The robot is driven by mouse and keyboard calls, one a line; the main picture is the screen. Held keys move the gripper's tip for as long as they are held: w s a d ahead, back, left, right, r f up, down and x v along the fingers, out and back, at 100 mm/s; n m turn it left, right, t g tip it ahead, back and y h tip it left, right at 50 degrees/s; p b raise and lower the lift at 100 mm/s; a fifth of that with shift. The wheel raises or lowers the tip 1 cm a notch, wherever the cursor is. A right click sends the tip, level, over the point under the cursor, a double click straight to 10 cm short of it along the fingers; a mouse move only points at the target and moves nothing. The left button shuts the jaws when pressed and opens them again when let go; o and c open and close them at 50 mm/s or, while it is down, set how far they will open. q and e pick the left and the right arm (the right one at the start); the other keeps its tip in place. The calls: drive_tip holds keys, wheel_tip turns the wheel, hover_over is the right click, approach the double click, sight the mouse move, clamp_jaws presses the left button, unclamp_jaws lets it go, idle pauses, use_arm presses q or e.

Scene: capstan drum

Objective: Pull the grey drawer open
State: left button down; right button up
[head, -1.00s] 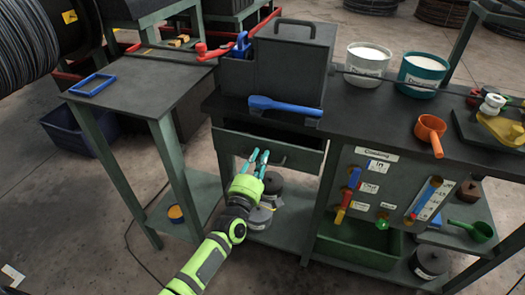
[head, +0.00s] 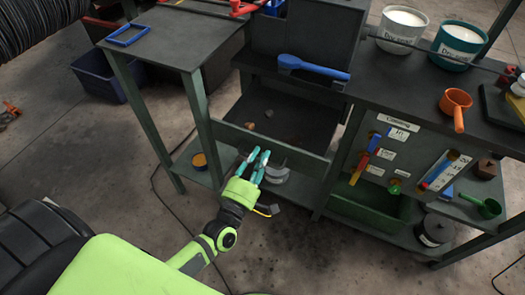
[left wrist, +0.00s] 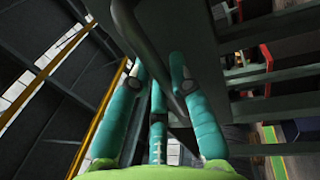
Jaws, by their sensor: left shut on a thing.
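The grey drawer (head: 303,161) under the bench is pulled well out in the head view. Its inside shows, with a few small brownish lumps (head: 250,126) in it. My left gripper (head: 259,156) is at the drawer's front panel. In the left wrist view its teal fingers (left wrist: 160,95) are closed around the dark handle bar (left wrist: 152,45). The handle is mostly hidden by the fingers in the head view. My right gripper is not in view.
A side table (head: 172,42) is close on the left. The floor in front is clear apart from a cable.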

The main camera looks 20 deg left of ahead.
use_arm(q)
drive_tip(key=c, duration=1.1)
unclamp_jaws()
drive_tip(key=shift+s, duration=0.15)
drive_tip(key=s+f, duration=0.2)
drive_tip(key=s, duration=0.9)
drive_tip(key=shift+s+a, duration=0.25)
drive_tip(key=shift+s, duration=0.1)
drive_tip(key=shift+f, duration=0.15)
